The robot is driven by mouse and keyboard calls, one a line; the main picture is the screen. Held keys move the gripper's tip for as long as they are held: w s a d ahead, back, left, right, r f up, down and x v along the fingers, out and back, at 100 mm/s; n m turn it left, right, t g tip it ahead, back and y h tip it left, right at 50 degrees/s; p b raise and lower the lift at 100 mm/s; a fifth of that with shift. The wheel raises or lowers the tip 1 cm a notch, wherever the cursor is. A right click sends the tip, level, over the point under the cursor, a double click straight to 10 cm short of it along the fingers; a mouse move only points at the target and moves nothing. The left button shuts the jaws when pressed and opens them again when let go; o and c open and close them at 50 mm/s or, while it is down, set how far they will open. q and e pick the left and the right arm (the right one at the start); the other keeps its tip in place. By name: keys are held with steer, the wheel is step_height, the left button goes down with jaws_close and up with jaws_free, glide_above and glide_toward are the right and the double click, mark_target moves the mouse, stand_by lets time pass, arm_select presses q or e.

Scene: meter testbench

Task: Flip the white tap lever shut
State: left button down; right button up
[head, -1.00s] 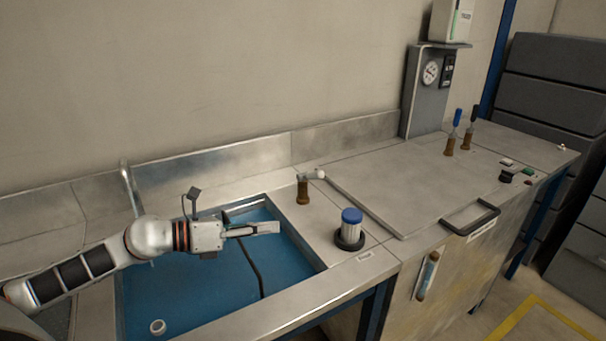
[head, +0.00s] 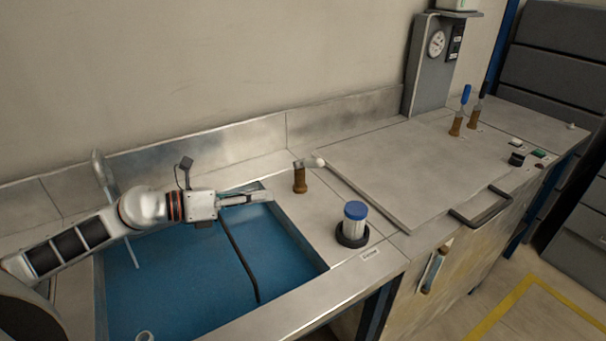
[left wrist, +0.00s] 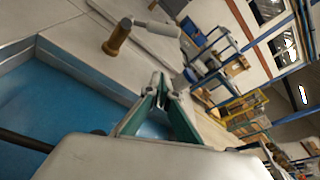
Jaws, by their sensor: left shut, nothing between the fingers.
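The white tap lever (head: 314,162) sticks out to the right from the top of a brown tap body (head: 299,181) on the steel counter, just right of the blue basin. In the left wrist view the lever (left wrist: 158,28) points right from its brown body (left wrist: 117,40), ahead of the fingers. My left gripper (head: 268,196) is shut and empty over the basin's far right corner, left of the tap and apart from it. Its fingertips also show in the left wrist view (left wrist: 161,82). My right gripper is not in view.
Blue (head: 462,110) and black (head: 477,104) levers and a gauge column (head: 431,62) stand farther back.

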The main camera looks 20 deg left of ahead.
mark_target(309, 163)
arm_select(q)
steer(key=p+x, duration=0.1)
steer(key=x, duration=0.4)
steer(key=p+x, duration=0.1)
steer(key=x, duration=0.4)
steer(key=shift+w+d+r, duration=0.1)
steer(key=shift+w+r, duration=0.1)
steer(key=shift+w, duration=0.1)
steer(key=w+r, duration=0.1)
steer(key=w+r+p, duration=0.1)
steer(key=shift+a+r, duration=0.25)
steer(key=shift+r, duration=0.05)
steer(key=shift+w, duration=0.2)
